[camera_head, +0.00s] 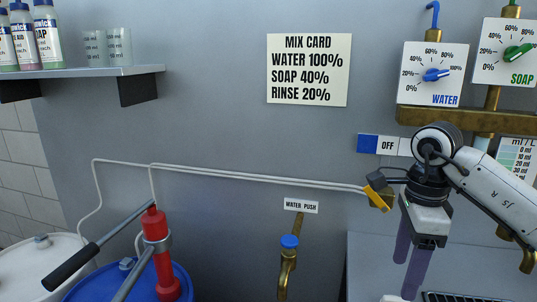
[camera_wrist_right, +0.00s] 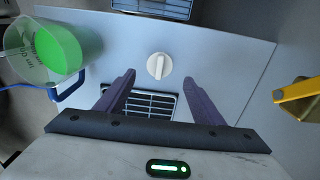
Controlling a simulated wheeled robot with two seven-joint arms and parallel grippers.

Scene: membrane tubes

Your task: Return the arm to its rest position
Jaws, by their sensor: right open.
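My right gripper (camera_head: 408,268) is at the right of the head view, pointing down in front of the grey wall panel. Its two purple fingers are apart with nothing between them. In the right wrist view the gripper (camera_wrist_right: 159,82) is also open, with a white round knob (camera_wrist_right: 157,66) and a dark grate (camera_wrist_right: 152,104) showing beyond the fingers. My right arm reaches in from the right edge of the head view. My left arm and gripper are not in view.
A clear jug of green liquid (camera_wrist_right: 55,48) stands left in the wrist view; a yellow-ended part (camera_wrist_right: 298,92) is at right. Water dial (camera_head: 432,75), soap dial (camera_head: 505,53) and brass pipe (camera_head: 460,121) are near the arm. A brass tap (camera_head: 287,268) and red pump (camera_head: 158,255) stand left.

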